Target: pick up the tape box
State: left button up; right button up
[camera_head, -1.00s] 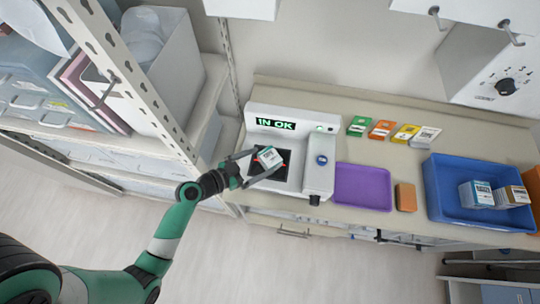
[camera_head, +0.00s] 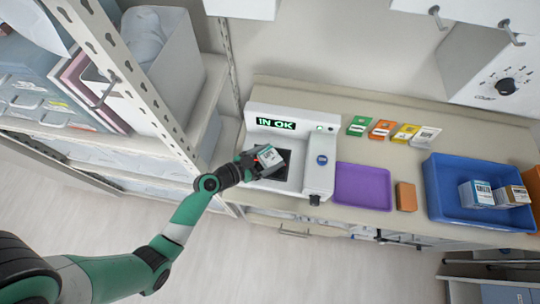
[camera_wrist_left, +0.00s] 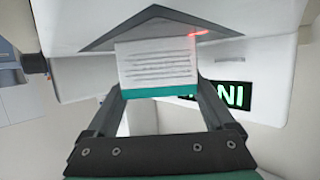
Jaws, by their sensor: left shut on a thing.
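The tape box is a small white box with a teal edge and a dark label (camera_head: 269,157). My left gripper (camera_head: 262,160) is shut on it, over the dark pad of the white scanner machine (camera_head: 317,178). In the left wrist view the tape box (camera_wrist_left: 156,64) sits between the two fingers, showing a side with printed lines. I cannot tell whether it still touches the pad. The machine's display (camera_head: 276,124) reads "IN OK" in green. A red light line shows beside the box in the wrist view. My right gripper is not in view.
A purple tray (camera_head: 362,187) and an orange-brown block (camera_head: 405,196) lie right of the machine. A blue bin (camera_head: 437,203) holds two boxes (camera_head: 477,194). Several coloured cards (camera_head: 382,129) lie behind. A shelf post (camera_head: 135,85) stands left of my arm.

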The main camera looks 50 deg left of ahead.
aim_at(270, 156)
pick_arm(q)
jog(key=c, duration=0.3)
jog(key=shift+r, duration=0.3)
jog(key=shift+c, duration=0.2)
notch_tip(270, 156, up, 3)
jog(key=shift+f+p, duration=0.15)
jog(key=shift+p, duration=0.5)
jog(key=s+d+r+p, duration=0.6)
jog(key=s+d+r, duration=0.2)
jog(key=d, duration=0.3)
jog(key=shift+s+r, duration=0.4)
jog(key=shift+r, duration=0.5)
